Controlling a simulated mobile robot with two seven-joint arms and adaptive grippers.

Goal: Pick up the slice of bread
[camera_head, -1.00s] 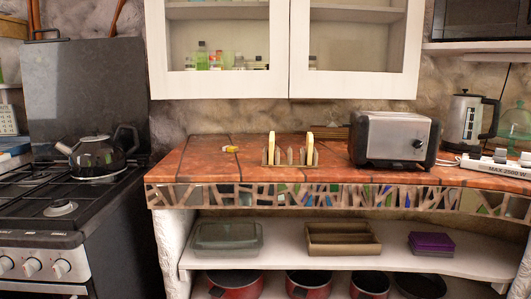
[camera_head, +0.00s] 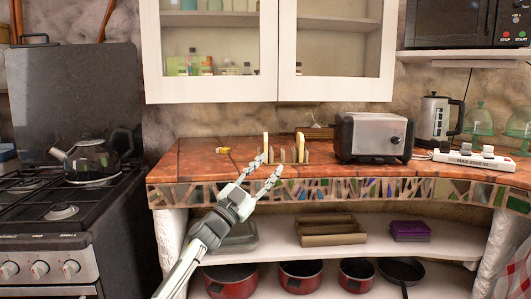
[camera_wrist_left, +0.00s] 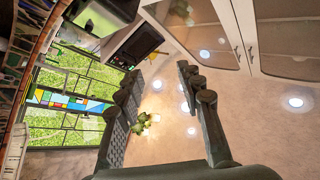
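Two pale yellow bread slices stand upright in a small rack (camera_head: 284,157) on the counter: a left slice (camera_head: 266,143) and a right slice (camera_head: 300,146). My left gripper (camera_head: 268,168) reaches up from below in front of the rack, its fingers spread and empty. Its fingertips overlap the rack's left part in the head view; I cannot tell whether they touch it. In the left wrist view the fingers (camera_wrist_left: 158,78) are apart with no bread between them. My right gripper is not in view.
A toaster (camera_head: 374,137) stands right of the rack, with a kettle (camera_head: 437,120) and power strip (camera_head: 474,160) beyond. A small yellow object (camera_head: 223,151) lies to the left. Wall cabinets (camera_head: 222,90) hang above. The counter's mosaic edge (camera_head: 340,190) runs below the rack.

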